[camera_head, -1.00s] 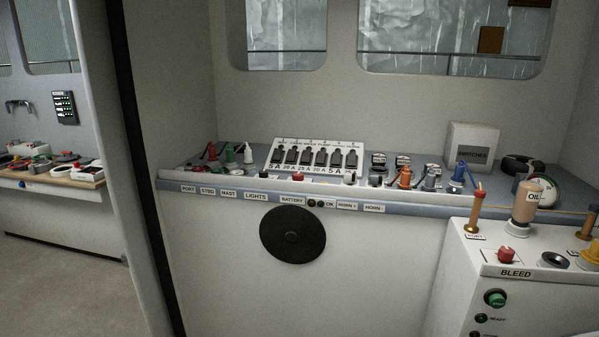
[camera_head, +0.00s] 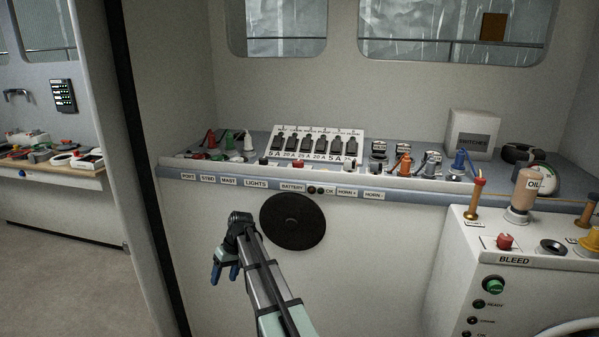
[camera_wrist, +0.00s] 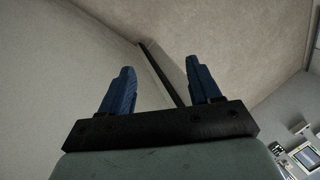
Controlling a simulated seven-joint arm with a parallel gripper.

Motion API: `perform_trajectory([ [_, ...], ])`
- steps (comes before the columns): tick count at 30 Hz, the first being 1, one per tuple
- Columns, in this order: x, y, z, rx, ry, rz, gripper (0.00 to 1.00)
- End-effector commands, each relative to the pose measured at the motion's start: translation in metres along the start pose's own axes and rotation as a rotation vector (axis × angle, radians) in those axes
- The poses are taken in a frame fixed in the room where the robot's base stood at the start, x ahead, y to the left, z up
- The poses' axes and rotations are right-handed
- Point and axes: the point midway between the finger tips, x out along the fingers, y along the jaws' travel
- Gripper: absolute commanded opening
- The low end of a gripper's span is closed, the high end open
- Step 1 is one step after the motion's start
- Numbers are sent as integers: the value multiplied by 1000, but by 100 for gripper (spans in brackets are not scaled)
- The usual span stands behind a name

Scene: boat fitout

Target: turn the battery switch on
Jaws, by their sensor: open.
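The BATTERY label (camera_head: 292,187) is on the front edge of the console, left of two small round indicators. A small red knob (camera_head: 299,163) stands on the console top just above this label. It is small, and I cannot tell its turned position. My gripper (camera_head: 226,272) hangs in front of the white panel, below and left of the label, with its blue fingers pointing down. In the wrist view my gripper (camera_wrist: 160,68) is open, with nothing between its fingers. No switch shows clearly in that view.
A black round disc (camera_head: 293,221) is on the panel under the label, right of my gripper. A fuse block (camera_head: 317,143) stands behind the red knob. The BLEED cabinet (camera_head: 515,261) is at the right. Floor and a workbench (camera_head: 55,181) are at the left.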

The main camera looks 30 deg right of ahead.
Motion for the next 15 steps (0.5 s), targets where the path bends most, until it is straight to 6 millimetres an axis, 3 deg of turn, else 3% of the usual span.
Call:
perform_trajectory([
  [1, -22, -1, -14, -13, 21, -2, 63],
  [6, -88, -9, -43, -63, 82, -12, 63],
  [15, -210, -29, -79, -156, 185, -20, 63],
])
